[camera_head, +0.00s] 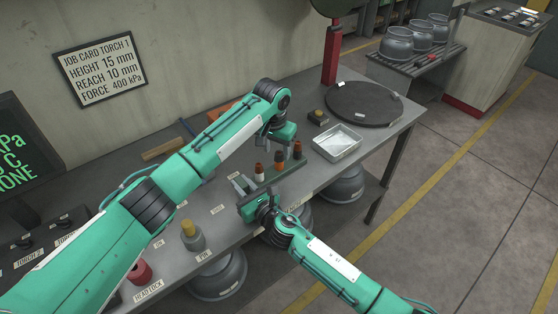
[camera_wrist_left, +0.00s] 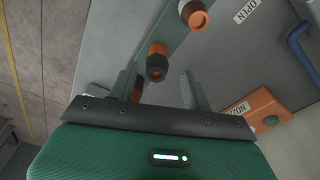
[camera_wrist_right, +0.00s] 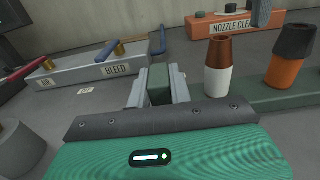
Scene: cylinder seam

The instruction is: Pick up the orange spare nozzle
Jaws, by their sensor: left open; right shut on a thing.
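The orange nozzle with a dark collar (camera_head: 279,159) stands on a green rack (camera_head: 287,172) between two other nozzles. It shows in the left wrist view (camera_wrist_left: 157,49) and at the right edge of the right wrist view (camera_wrist_right: 285,72). My left gripper (camera_head: 277,142) is open above the rack; in its wrist view its fingers (camera_wrist_left: 158,72) lie to either side of this nozzle, without visible contact. My right gripper (camera_head: 241,187) is shut on a green block (camera_wrist_right: 159,85), which looks like the rack's near end.
A copper-and-white nozzle (camera_wrist_right: 218,66) stands beside my right gripper. A third nozzle (camera_head: 297,150) is partly hidden by a left finger in the left wrist view. An orange nozzle-cleaning box (camera_wrist_right: 235,25) lies behind. A white tray (camera_head: 337,142) and dark disc (camera_head: 364,103) are to the right.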

